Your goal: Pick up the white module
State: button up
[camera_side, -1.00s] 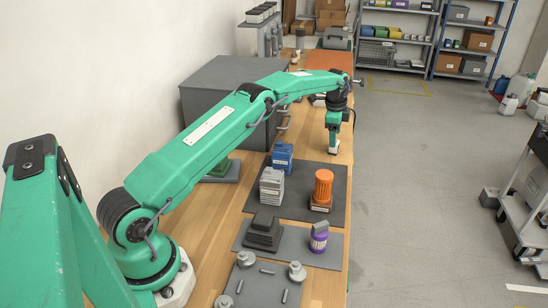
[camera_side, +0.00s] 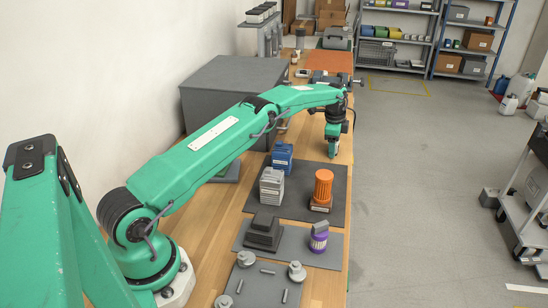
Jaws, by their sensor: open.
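The white module (camera_side: 271,186) is a pale, ribbed upright block. It stands on the left part of a dark mat (camera_side: 299,204) on the wooden bench. My gripper (camera_side: 332,156) points down over the far edge of that mat, behind and to the right of the white module and apart from it. The gripper is open, though its fingers look small here and the gap between them is hard to see. I see nothing held in it.
A blue module (camera_side: 282,156) stands just behind the white one. An orange ribbed cylinder (camera_side: 323,188) stands to its right. A dark stepped block (camera_side: 263,232) and a purple-banded piece (camera_side: 319,238) sit nearer. A large grey box (camera_side: 222,88) stands at the back left.

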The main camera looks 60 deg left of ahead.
jog(key=c, duration=1.2)
jog(key=shift+o, duration=0.2)
jog(key=shift+r, duration=0.1)
jog(key=shift+r, duration=2)
jog(key=s+d+r, duration=0.3)
jog(key=d+r, duration=0.4)
jog(key=d, duration=0.4)
jog(key=shift+d, duration=0.15)
jog(key=shift+f, duration=0.1)
